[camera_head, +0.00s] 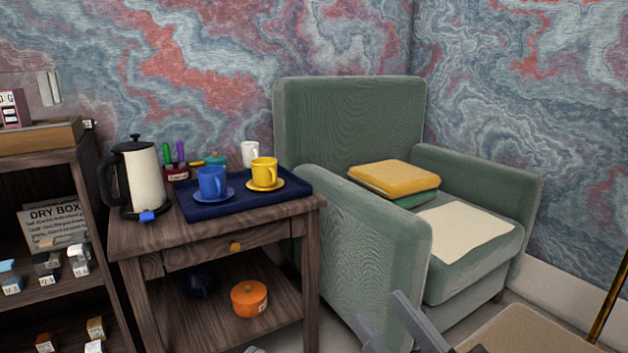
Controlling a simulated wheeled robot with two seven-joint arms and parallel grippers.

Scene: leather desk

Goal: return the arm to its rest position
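My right gripper (380,308) shows at the bottom edge, right of the middle, in front of the green armchair (365,245). Its two grey fingers stand apart with nothing visible between them, so it is open and empty. The rest of the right arm is mostly cut off by the lower edge. My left gripper cannot be made out; only a small pale scrap shows at the bottom edge left of the middle, and I cannot tell what it is.
A wooden side table (125,240) holds a kettle (140,175) and a blue tray (228,208) with blue and yellow cups. An orange pot (249,298) sits on its lower shelf. A shelf unit (40,140) stands left. Yellow and green cushions (395,178) lie on the armchair.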

